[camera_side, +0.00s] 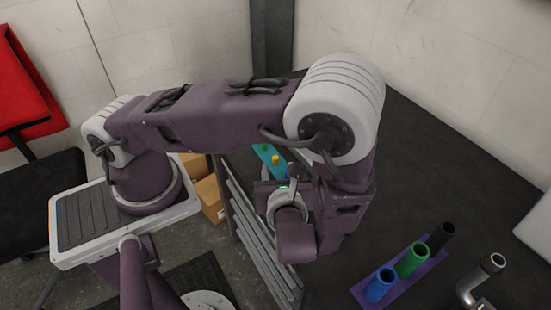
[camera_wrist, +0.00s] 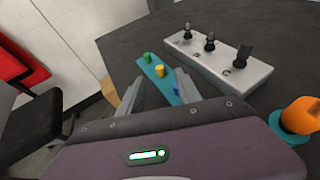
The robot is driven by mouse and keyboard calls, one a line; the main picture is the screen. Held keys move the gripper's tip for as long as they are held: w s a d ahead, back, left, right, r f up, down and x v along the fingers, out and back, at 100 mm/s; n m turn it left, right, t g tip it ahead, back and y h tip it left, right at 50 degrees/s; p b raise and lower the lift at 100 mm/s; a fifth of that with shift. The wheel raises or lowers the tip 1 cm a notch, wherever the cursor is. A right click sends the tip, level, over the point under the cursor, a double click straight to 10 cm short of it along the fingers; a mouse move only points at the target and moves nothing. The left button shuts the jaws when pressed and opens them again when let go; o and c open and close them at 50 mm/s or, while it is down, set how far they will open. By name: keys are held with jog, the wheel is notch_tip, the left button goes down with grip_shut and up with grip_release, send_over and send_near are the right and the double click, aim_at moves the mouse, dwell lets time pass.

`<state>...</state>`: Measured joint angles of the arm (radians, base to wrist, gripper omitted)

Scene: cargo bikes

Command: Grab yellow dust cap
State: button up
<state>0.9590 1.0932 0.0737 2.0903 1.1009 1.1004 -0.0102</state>
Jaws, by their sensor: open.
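The yellow dust cap (camera_wrist: 160,71) stands on a teal strip (camera_wrist: 150,66) in the wrist view, between a green cap (camera_wrist: 148,58) and a blue cap (camera_wrist: 176,91). In the side view the yellow cap (camera_side: 276,159) shows just behind my arm, with the green cap (camera_side: 265,147) near it on the teal strip (camera_side: 259,152). My gripper (camera_wrist: 168,88) is open and empty, with its two grey fingers apart. The yellow cap appears beyond the fingertips, with a gap. In the side view my wrist hides the fingers and part of the strip.
A grey box (camera_wrist: 232,66) with several black knobs stands right of the strip. An orange object on a teal base (camera_wrist: 299,116) is at the far right. A purple rack (camera_side: 400,275) holds blue, green and black tubes. A bent grey pipe (camera_side: 476,282) stands beside it.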

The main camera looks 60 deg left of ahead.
aim_at(276, 157)
jog(key=x, duration=0.6)
jog(key=shift+w+a+f, duration=0.1)
jog(key=shift+w+a, duration=0.05)
jog(key=shift+a, duration=0.2)
grip_shut()
